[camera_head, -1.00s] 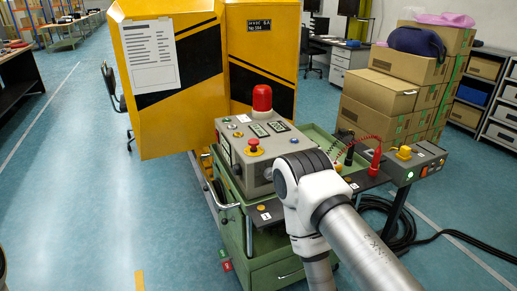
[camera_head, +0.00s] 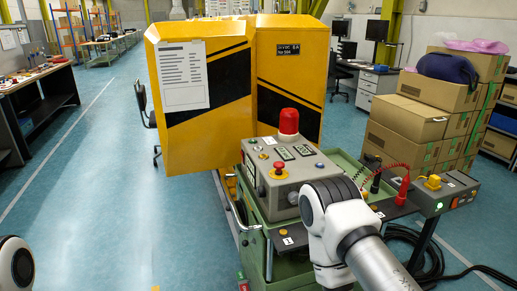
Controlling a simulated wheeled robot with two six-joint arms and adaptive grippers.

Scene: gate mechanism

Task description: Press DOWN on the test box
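A grey box with a red beacon, displays and buttons (camera_head: 308,171) sits on a green cart (camera_head: 254,237); a red button on a yellow base (camera_head: 278,170) is on its top. A smaller grey box (camera_head: 437,198) stands to its right, with a yellow part on top, a lit green light and red-orange buttons on its front. I cannot read which box is the test box or find a DOWN label. My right arm crosses in front of the cart, and its gripper is not in view. Only a round joint of my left arm shows at the lower left, without its gripper.
A yellow cabinet with black stripes (camera_head: 189,139) stands behind the cart. Stacked cardboard boxes (camera_head: 408,117) are at the right. A red probe (camera_head: 403,190) with a coiled cord is between the boxes. Black cables (camera_head: 432,264) lie on the floor at right. The floor at left is clear.

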